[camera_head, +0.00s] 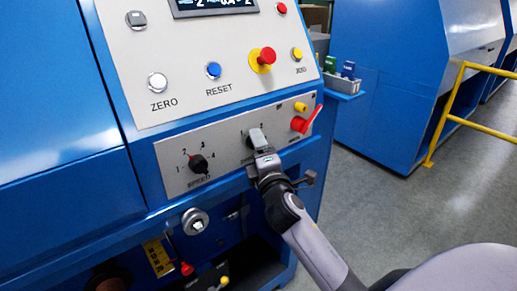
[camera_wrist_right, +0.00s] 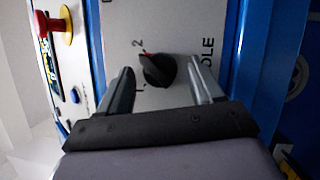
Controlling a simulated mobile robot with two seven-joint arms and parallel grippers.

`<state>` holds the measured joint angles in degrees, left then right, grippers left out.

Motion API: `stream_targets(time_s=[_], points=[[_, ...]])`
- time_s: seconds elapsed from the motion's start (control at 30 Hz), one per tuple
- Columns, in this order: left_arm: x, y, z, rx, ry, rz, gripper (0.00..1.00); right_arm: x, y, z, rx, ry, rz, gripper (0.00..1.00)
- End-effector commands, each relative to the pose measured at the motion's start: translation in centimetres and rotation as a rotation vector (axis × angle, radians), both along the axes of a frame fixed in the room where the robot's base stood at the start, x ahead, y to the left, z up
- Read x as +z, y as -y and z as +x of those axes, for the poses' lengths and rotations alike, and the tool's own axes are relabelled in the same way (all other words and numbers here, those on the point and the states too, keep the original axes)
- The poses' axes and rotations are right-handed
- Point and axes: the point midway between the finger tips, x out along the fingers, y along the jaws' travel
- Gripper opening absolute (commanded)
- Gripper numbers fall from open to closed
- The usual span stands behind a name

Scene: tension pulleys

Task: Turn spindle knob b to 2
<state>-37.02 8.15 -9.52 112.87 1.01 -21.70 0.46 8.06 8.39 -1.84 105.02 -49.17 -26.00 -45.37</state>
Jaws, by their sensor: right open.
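The spindle knob (camera_wrist_right: 158,71) is a round black knob with a raised grip on a light grey panel. In the right wrist view a red mark shows at its edge near the printed 2, with a 1 lower down. I cannot tell whether the mark lines up exactly with the 2. My right gripper (camera_wrist_right: 162,78) is open, one finger on each side of the knob, with visible gaps. In the head view my right gripper (camera_head: 258,139) is at the panel and hides most of the knob. My left gripper is not in view.
The black speed knob (camera_head: 198,164) is to the left on the same panel. A red lever (camera_head: 306,121) and a small yellow knob (camera_head: 300,107) are close on the right. Above are the ZERO button (camera_head: 157,83), blue RESET button (camera_head: 213,70) and red emergency button (camera_head: 266,57).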

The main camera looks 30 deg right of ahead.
Motion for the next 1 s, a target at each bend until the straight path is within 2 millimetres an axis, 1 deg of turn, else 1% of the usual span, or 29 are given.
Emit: stream_targets(time_s=[0.17,0.5,0.6,0.77,1.0], points=[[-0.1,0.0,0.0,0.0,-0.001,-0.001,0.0,-0.2,-0.2,-0.6,0.001,0.0,-0.001,0.66],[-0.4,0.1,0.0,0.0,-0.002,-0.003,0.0,-0.9,-1.6,-5.0,0.001,-0.002,0.002,0.66],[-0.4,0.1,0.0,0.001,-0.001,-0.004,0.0,-1.0,-2.0,-6.0,0.001,-0.002,0.002,0.66],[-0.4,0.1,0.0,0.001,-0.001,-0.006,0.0,-1.0,-2.2,-6.7,0.0,0.0,0.0,0.66],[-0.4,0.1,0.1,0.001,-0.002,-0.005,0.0,-1.0,-2.2,-6.7,0.0,0.0,0.0,0.66]])
